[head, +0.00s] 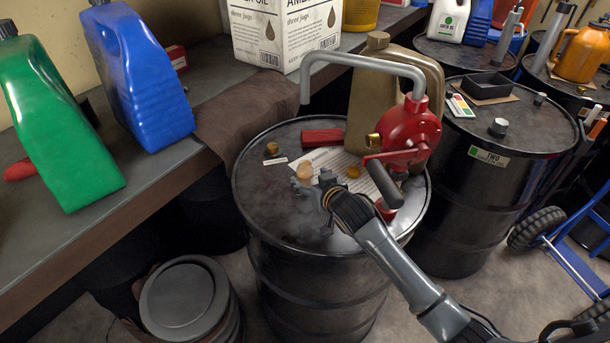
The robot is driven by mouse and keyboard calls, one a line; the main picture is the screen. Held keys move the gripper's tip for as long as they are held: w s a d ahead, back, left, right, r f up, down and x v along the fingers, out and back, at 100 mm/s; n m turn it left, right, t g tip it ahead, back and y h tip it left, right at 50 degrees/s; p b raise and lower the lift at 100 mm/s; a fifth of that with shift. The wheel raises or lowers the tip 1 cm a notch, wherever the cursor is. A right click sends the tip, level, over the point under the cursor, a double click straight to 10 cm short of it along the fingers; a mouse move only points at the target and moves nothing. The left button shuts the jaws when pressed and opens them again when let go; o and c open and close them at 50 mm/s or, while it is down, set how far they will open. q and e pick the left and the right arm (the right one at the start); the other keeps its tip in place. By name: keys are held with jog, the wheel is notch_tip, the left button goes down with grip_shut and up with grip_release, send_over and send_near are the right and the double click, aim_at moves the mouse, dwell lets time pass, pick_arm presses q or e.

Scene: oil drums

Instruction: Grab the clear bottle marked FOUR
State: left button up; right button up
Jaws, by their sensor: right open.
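I cannot make out a clear bottle marked FOUR. Several small round tops show on the near black drum (290,225): a brown one (272,148) with a small white label beside it, a peach one (305,170), and an amber one (353,172). Any marking there is too small to read. My right gripper (309,188) is open over the drum top, close to the peach top; I cannot tell whether it touches it. Its arm comes in from the lower right. My left gripper is not in view.
A red hand pump (408,132) with a grey pipe and a tan jug (397,88) crowd the drum's far right. A red object (322,137) and a paper sheet lie behind. Blue (140,75) and green (50,125) jugs stand on the left bench. Another drum (465,190) stands right.

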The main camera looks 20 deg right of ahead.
aim_at(308, 176)
jog(key=x, duration=0.3)
jog(key=shift+w+f+p, duration=0.15)
jog(key=shift+p, duration=0.2)
jog(key=shift+w+f, duration=0.3)
jog(key=shift+w, duration=0.3)
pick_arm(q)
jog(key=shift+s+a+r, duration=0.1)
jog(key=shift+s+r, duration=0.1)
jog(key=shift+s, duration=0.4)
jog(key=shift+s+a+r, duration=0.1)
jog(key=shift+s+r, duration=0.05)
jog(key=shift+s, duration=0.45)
pick_arm(e)
jog(key=c, duration=1.2)
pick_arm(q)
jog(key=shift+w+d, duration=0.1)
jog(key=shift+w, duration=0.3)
pick_arm(e)
jog(key=shift+c, duration=0.5)
jog(key=shift+r, duration=0.1)
